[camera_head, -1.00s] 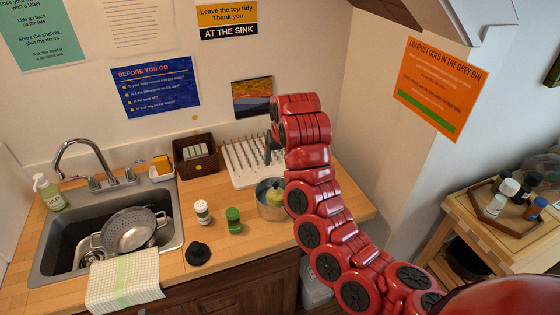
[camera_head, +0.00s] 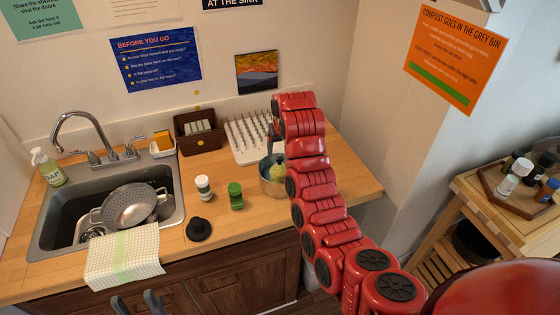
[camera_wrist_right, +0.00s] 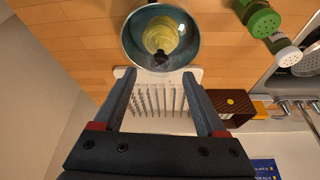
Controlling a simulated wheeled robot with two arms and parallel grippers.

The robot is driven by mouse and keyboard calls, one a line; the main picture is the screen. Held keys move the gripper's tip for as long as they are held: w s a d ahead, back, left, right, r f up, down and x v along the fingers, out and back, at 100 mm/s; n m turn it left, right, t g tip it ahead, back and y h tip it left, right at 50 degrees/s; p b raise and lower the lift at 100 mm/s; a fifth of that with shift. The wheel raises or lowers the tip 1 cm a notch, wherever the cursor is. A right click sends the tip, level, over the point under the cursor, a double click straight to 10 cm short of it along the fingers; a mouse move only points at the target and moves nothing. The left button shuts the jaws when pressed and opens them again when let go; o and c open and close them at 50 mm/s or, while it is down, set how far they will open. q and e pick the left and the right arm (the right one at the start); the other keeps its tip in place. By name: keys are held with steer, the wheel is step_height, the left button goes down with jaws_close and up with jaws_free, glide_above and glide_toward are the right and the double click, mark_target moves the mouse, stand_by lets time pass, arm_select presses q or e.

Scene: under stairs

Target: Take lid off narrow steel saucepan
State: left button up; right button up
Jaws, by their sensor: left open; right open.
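The steel saucepan (camera_head: 264,183) stands on the wooden counter, partly hidden behind my right arm. In the right wrist view the saucepan (camera_wrist_right: 129,40) is round, with a yellow-green rounded thing (camera_wrist_right: 160,32) showing within its rim and a dark knob-like part (camera_wrist_right: 161,56) near its edge. I cannot tell whether this is a lid or something inside. My right gripper (camera_wrist_right: 159,72) is open and empty, its fingers pointing toward the saucepan's near rim, apart from the knob. My left gripper (camera_head: 138,302) is open at the bottom edge of the head view, in front of the cabinet.
A spiked drying rack (camera_head: 242,150) and a brown box (camera_head: 197,143) stand behind. The sink (camera_head: 57,222) holds a colander (camera_head: 130,205).

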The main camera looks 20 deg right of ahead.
mark_target(280, 157)
steer(key=p+x, duration=0.2)
steer(key=x, duration=0.2)
steer(key=shift+w+f, duration=0.15)
steer(key=shift+f, duration=0.05)
steer(key=shift+p+x, duration=0.45)
steer(key=shift+x, duration=0.5)
jaws_close()
stand_by(1.0)
